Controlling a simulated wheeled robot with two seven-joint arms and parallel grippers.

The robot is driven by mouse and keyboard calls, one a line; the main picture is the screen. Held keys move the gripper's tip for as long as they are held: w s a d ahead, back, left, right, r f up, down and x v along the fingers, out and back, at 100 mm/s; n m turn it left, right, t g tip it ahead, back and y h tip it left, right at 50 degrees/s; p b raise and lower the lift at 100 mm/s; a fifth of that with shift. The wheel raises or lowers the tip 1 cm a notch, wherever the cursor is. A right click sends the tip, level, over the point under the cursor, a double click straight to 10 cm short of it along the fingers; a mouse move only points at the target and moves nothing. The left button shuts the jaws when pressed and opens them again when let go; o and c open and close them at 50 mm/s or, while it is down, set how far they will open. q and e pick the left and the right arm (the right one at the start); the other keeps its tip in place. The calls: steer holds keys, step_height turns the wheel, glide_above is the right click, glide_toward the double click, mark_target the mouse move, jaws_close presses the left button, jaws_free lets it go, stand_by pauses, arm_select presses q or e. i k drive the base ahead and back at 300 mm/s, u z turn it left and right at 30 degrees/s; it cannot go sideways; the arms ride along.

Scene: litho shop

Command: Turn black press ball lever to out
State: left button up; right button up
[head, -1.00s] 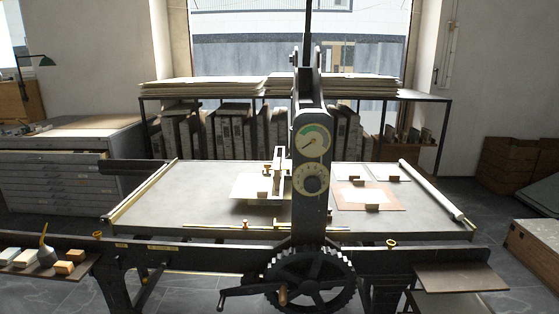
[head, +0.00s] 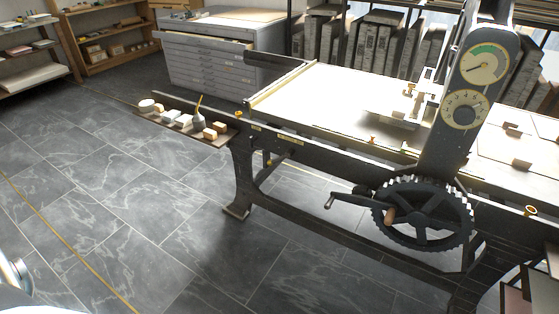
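The black press (head: 465,110) stands at the right in the head view. Its upright carries a green-and-cream gauge (head: 482,62) and a round numbered dial (head: 463,109). Low on its front is a black toothed wheel (head: 425,235) with a wooden knob (head: 389,215). A crank arm (head: 357,196) sticks out to the left of the wheel. I cannot clearly make out a ball lever; the top of the press is cut off by the frame. Neither gripper is in view. A pale rounded shape at the lower left edge may be part of me.
A small shelf with blocks and an oil can (head: 199,120) juts from the press frame's left end. A grey drawer cabinet (head: 215,65) stands behind. The dark tiled floor (head: 130,190) at left and front is open. A yellow line crosses it.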

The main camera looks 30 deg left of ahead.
mark_target(290, 153)
steer(key=k, duration=0.5)
steer(key=u, duration=0.5)
steer(key=i, duration=0.6)
steer(key=u, duration=0.55)
